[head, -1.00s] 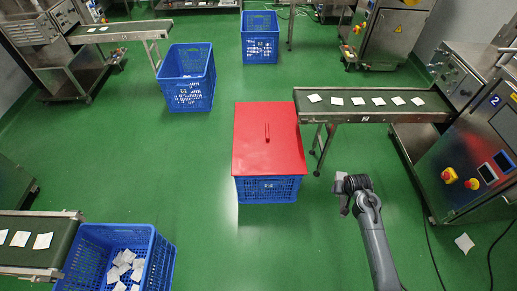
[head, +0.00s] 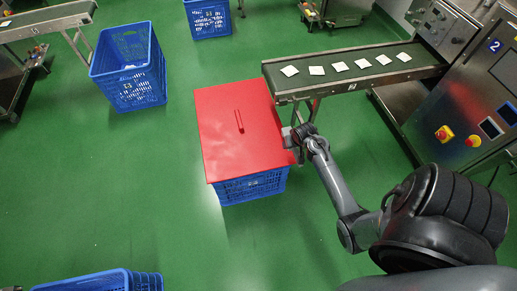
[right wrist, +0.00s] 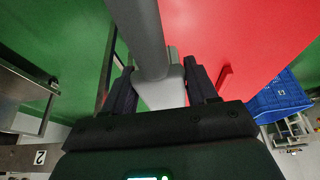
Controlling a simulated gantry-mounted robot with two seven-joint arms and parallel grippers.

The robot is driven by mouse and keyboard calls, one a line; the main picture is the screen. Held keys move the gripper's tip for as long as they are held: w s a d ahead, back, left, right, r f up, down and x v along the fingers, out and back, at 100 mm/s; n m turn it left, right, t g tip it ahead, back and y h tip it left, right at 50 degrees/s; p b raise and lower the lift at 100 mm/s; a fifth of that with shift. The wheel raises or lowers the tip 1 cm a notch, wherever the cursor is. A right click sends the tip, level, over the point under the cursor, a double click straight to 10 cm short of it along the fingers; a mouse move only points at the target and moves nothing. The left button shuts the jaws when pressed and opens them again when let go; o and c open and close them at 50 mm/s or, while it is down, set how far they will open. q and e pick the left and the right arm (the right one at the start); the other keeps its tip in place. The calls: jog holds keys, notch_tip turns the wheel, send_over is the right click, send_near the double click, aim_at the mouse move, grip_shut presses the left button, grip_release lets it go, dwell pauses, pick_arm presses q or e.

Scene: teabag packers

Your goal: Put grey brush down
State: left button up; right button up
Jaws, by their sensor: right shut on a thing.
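My right gripper (head: 293,138) is at the right edge of the red lid (head: 225,155), which covers a blue crate (head: 252,187). In the right wrist view, my right gripper (right wrist: 163,82) is shut on the grey brush (right wrist: 150,40). The brush is a smooth grey bar with a wider block between the fingers, and its far end runs out of the picture. Red lid surface (right wrist: 240,35) shows beyond and to the right of it. I cannot tell whether the brush touches the lid. My left gripper is not in view.
A conveyor (head: 350,75) with several white teabags stands just behind and right of the lid. A control cabinet (head: 485,110) is at the right. A blue crate (head: 128,68) stands at the upper left, another (head: 105,281) at the bottom left. Green floor on the left is open.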

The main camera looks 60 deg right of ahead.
jog(key=f, duration=0.1)
jog(key=s+a+f+b, duration=0.1)
jog(key=shift+s+f, duration=0.15)
jog(key=shift+f, duration=0.2)
jog(key=w+f+b, duration=0.3)
jog(key=w, duration=0.2)
jog(key=b, duration=0.4)
send_over(267, 153)
jog(key=s, duration=0.1)
jog(key=f, duration=0.3)
jog(key=shift+s+a+f, duration=0.15)
jog(key=shift+s+a, duration=0.05)
jog(key=shift+a, duration=0.15)
jog(key=shift+w+f, duration=0.1)
jog(key=shift+w, duration=0.2)
notch_tip(267, 153, down, 4)
jog(key=b, duration=0.2)
jog(key=shift+s+b, duration=0.1)
jog(key=shift+b, duration=0.2)
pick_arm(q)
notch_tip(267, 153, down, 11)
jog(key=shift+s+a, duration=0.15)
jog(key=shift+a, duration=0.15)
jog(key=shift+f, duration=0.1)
